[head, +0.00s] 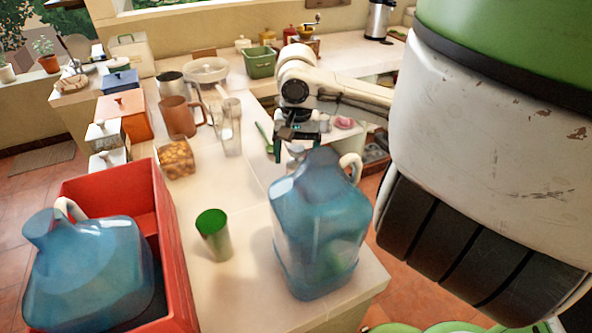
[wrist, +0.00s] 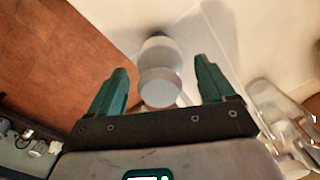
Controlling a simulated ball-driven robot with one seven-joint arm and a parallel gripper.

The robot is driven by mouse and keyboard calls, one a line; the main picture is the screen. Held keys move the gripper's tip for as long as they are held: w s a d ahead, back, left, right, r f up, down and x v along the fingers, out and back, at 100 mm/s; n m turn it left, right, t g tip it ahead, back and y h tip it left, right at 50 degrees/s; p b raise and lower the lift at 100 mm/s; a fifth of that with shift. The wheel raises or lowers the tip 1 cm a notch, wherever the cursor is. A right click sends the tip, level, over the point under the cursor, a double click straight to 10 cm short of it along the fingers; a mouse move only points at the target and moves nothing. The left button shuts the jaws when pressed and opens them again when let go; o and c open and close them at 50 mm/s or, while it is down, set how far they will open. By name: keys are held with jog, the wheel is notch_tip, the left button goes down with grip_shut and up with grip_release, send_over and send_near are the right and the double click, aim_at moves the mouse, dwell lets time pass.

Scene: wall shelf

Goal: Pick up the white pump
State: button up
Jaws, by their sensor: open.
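The white pump (wrist: 158,52) shows in the wrist view as a pale, rounded upright piece with a flat round top. It stands near the edge of the counter, between the two green fingers of my gripper (wrist: 162,68). The fingers are open, with a gap on each side of it; I cannot tell how far below the fingertips it is. In the head view my gripper (head: 295,148) points down just behind the front blue jug. A pale grey top (head: 296,152) shows under it, probably the pump, and the jug hides the rest.
The large blue jug (head: 318,225) stands at the counter's front corner. A green cup (head: 213,235) is left of it. A red crate (head: 172,250) holds another blue jug (head: 90,270). Glasses (head: 231,128) and brown mugs (head: 180,116) stand farther back. The counter's middle (head: 225,185) is mostly clear.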

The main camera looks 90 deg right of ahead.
jog(key=shift+f, duration=0.3)
jog(key=shift+c, duration=0.3)
jog(key=c, duration=1.4)
jog(key=shift+r, duration=0.1)
